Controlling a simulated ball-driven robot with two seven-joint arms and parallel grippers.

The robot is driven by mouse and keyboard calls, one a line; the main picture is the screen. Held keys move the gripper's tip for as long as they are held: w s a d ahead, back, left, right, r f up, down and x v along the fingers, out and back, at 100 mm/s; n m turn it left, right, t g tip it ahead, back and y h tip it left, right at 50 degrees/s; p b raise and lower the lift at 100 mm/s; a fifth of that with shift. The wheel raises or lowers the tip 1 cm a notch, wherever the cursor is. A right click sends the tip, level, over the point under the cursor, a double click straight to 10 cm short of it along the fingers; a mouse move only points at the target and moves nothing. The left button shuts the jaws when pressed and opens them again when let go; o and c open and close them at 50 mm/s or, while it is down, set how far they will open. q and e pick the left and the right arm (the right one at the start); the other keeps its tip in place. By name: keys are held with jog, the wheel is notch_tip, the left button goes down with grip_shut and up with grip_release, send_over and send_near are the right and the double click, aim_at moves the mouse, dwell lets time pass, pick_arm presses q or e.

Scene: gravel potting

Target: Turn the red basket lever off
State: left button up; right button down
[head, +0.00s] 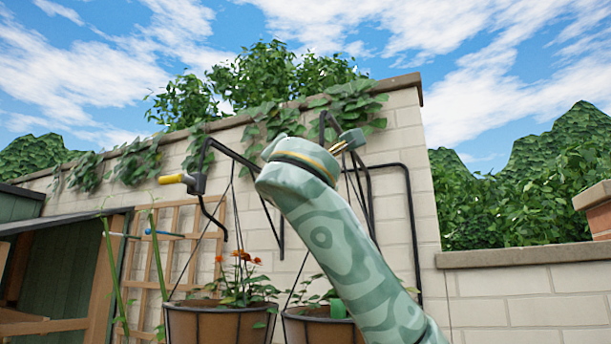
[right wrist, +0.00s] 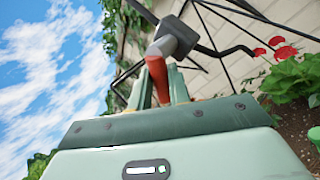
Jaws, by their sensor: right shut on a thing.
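In the right wrist view, the red lever (right wrist: 157,78) sticks out from a dark grey valve block (right wrist: 174,40) on a black bracket. My right gripper (right wrist: 161,92) is shut on the red lever, with a finger on each side of it. In the head view my patterned right arm reaches up to the bracket above the right basket (head: 318,327). The red lever is hidden there behind my wrist. My left gripper is in neither view.
A yellow lever (head: 172,179) on a grey block sits on the left bracket, above the left basket (head: 205,325) with orange flowers. A pale block wall (head: 400,205) stands behind. A wooden trellis (head: 185,215) and green shed (head: 60,265) are at left.

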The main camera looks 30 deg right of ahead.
jog(key=shift+w+a+r+m+g+h+p, duration=0.15)
jog(key=shift+m+g+h, duration=0.5)
jog(key=shift+m+h, duration=1.15)
jog(key=shift+w+a+r+m+g+h+p, duration=0.2)
jog(key=shift+m+g+h, duration=0.65)
jog(key=shift+m, duration=1.7)
jog(key=shift+w+a+r+m+g+h, duration=0.15)
jog(key=shift+r+m+g+h, duration=0.25)
jog(key=shift+m+h, duration=1.45)
jog(key=shift+d+m+g, duration=0.1)
jog(key=shift+m+g, duration=0.3)
jog(key=shift+m, duration=0.4)
jog(key=c, duration=1.3)
grip_release()
jog(key=b+v, duration=0.7)
jog(key=v, duration=0.9)
jog(key=shift+s+f, duration=0.1)
jog(key=shift+s, duration=0.05)
